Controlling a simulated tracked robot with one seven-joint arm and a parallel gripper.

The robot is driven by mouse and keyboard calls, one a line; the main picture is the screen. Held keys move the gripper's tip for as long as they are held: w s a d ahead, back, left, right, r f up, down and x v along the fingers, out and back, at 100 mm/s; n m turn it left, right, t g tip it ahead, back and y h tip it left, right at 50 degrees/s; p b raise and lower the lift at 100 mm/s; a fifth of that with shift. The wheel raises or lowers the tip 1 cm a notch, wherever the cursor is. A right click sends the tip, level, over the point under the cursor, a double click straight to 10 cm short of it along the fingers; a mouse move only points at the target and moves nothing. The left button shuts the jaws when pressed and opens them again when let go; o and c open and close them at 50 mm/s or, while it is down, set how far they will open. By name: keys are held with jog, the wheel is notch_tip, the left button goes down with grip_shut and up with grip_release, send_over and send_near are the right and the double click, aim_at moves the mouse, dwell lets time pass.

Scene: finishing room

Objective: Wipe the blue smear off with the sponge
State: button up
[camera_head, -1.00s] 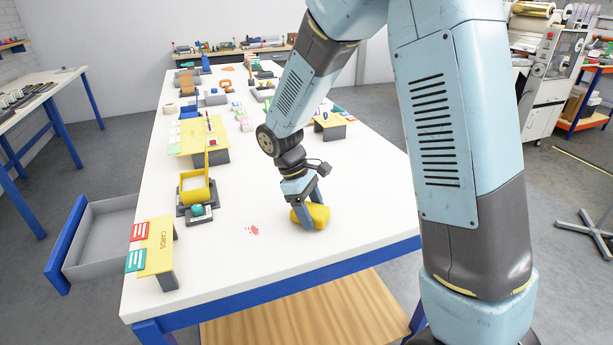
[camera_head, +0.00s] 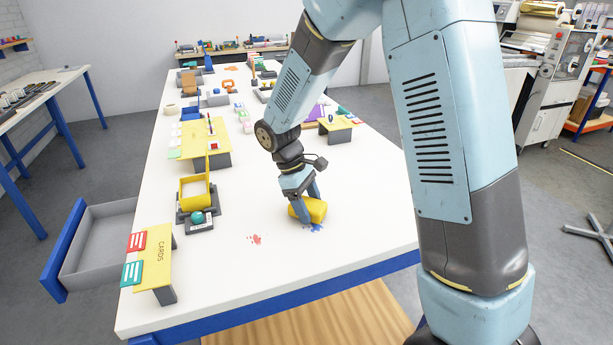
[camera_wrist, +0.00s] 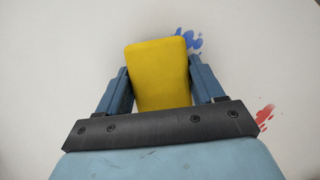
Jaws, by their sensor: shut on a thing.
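A yellow sponge (camera_head: 312,209) is between the fingers of my gripper (camera_head: 307,208), which is shut on it near the front of the white table. The wrist view shows the sponge (camera_wrist: 160,75) held between both blue fingers (camera_wrist: 160,88). The blue smear (camera_head: 317,228) lies on the table just in front of the sponge; in the wrist view the smear (camera_wrist: 190,42) shows beside the sponge's upper right edge, and part may be hidden under it. I cannot tell whether the sponge touches the table.
A red smear (camera_head: 256,239) lies left of the sponge. A yellow stand marked CARDS (camera_head: 158,257) is at the table's front left, near an open drawer (camera_head: 95,245). A yellow box (camera_head: 195,192) stands farther back. The white table top (camera_head: 340,255) around the sponge is clear.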

aim_at(312, 203)
jog(key=shift+w+a+f, duration=0.1)
jog(key=shift+w, duration=0.25)
jog(key=r, duration=0.2)
jog(key=shift+s+r, duration=0.3)
jog(key=shift+r, duration=0.05)
jog(key=shift+w+r, duration=0.2)
jog(key=shift+r, duration=1.95)
jog(key=shift+s+r, duration=0.1)
jog(key=shift+r, duration=0.25)
jog(key=shift+s, duration=0.1)
